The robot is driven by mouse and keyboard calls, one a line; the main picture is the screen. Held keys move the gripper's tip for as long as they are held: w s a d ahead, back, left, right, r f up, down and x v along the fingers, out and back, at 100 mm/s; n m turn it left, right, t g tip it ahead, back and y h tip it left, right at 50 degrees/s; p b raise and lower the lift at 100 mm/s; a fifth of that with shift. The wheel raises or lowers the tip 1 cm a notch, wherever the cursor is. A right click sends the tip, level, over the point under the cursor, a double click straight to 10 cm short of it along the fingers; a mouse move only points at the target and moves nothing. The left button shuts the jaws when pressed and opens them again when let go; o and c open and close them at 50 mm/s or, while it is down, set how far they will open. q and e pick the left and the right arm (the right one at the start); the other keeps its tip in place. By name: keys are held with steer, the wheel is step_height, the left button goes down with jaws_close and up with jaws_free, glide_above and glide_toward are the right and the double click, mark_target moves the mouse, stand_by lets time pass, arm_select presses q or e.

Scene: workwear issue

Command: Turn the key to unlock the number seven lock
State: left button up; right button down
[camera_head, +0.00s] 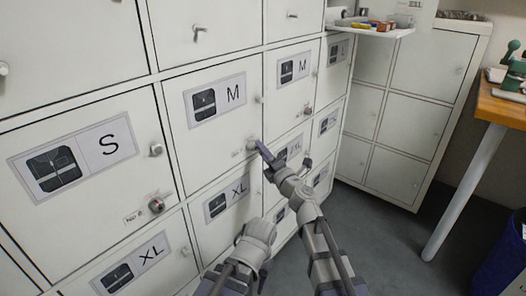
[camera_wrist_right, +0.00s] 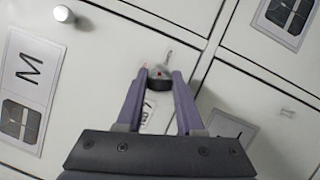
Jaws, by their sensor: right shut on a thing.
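The lock (camera_wrist_right: 158,72) is a small round metal cylinder on a white locker door (camera_head: 212,130) marked M. A small label (camera_wrist_right: 148,112) beside it is partly hidden by my gripper, and I cannot read its number. My right gripper (camera_wrist_right: 157,88) is at the lock, its two purple fingers on either side of a small dark piece at the lock's front. It is shut on this piece, which looks like the key, though its shape is mostly hidden. In the head view my right gripper (camera_head: 264,151) reaches the door's right edge. My left gripper's fingers do not show.
Another lock (camera_head: 155,205) with a label sits on the S door (camera_head: 87,157) at left. Round knobs stick out from the doors. A shelf (camera_head: 372,31) with small items, more lockers (camera_head: 430,65) and a wooden-topped table (camera_head: 503,108) stand at right. Grey floor lies between.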

steer(key=shift+a+n+b, duration=0.3)
steer(key=shift+n+b, duration=0.1)
steer(key=shift+n, duration=0.2)
steer(key=c, duration=0.8)
jaws_free()
steer(key=o, duration=0.3)
steer(key=shift+d, duration=0.1)
steer(key=shift+o, duration=0.5)
steer(key=shift+o, duration=1.3)
steer(key=shift+d, duration=0.1)
steer(key=s+d, duration=0.4)
steer(key=d, duration=0.2)
steer(key=shift+s, duration=0.2)
